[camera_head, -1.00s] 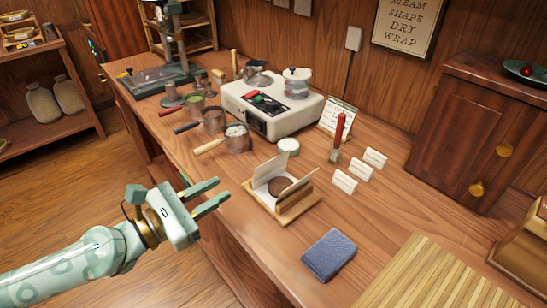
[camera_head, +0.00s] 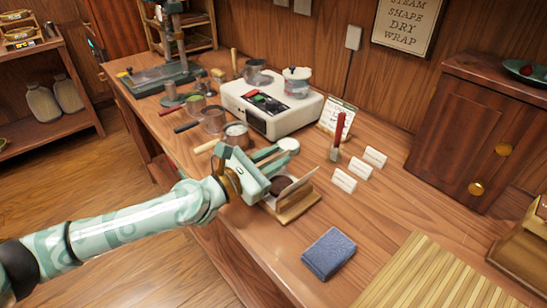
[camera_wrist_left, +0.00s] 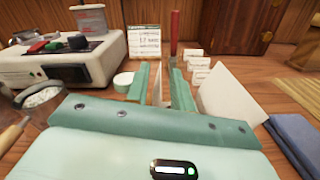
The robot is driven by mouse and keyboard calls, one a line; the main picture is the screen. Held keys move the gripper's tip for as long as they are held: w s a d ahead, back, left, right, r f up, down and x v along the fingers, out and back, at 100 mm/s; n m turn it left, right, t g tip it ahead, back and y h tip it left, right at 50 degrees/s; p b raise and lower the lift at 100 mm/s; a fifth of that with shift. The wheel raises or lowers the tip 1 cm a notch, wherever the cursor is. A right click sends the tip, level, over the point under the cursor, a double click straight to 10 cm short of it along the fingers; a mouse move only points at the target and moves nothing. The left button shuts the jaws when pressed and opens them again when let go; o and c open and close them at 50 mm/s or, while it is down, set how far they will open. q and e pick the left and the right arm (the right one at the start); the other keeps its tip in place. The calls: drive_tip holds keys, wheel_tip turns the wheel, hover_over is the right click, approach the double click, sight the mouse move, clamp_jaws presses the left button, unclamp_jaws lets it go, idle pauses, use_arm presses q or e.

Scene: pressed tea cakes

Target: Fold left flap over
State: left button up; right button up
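A dark round tea cake (camera_head: 281,184) lies in a small wooden tray (camera_head: 297,212) with white wrapper flaps standing up around it. The right flap (camera_head: 297,189) leans upright in the head view and also shows in the left wrist view (camera_wrist_left: 230,95). My left gripper (camera_head: 283,157) is over the tray's left side and covers most of the left flap in the head view. In the left wrist view its fingers (camera_wrist_left: 161,82) are apart, with a thin white flap (camera_wrist_left: 158,88) seen nearly edge-on between them. Whether they touch it cannot be told. My right gripper is not in view.
A blue folded cloth (camera_head: 329,254) and a slatted mat (camera_head: 430,275) lie to the right. A white steamer unit (camera_head: 272,110) and pots stand behind. A red-handled tool (camera_head: 338,135) and small cards (camera_head: 344,180) stand beyond the tray.

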use_arm(q)
clamp_jaws()
drive_tip(key=shift+s+d+r+p, duration=0.1)
drive_tip(key=shift+r+p, duration=0.05)
drive_tip(key=shift+p, duration=0.2)
drive_tip(key=m+p, duration=0.2)
drive_tip(key=shift+s+d+m+p, duration=0.35)
drive_tip(key=shift+s+d+m, duration=0.05)
drive_tip(key=shift+s+d+f+m+p, duration=0.2)
drive_tip(key=shift+m+p, duration=0.15)
drive_tip(key=shift+m, duration=0.25)
drive_tip(key=shift+s+d+f+m, duration=0.15)
drive_tip(key=shift+f+m, duration=0.35)
drive_tip(key=shift+m, duration=0.4)
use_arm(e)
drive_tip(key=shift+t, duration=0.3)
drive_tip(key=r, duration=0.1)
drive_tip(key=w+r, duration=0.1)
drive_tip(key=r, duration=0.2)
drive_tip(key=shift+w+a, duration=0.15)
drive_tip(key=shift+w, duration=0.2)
use_arm(q)
unclamp_jaws()
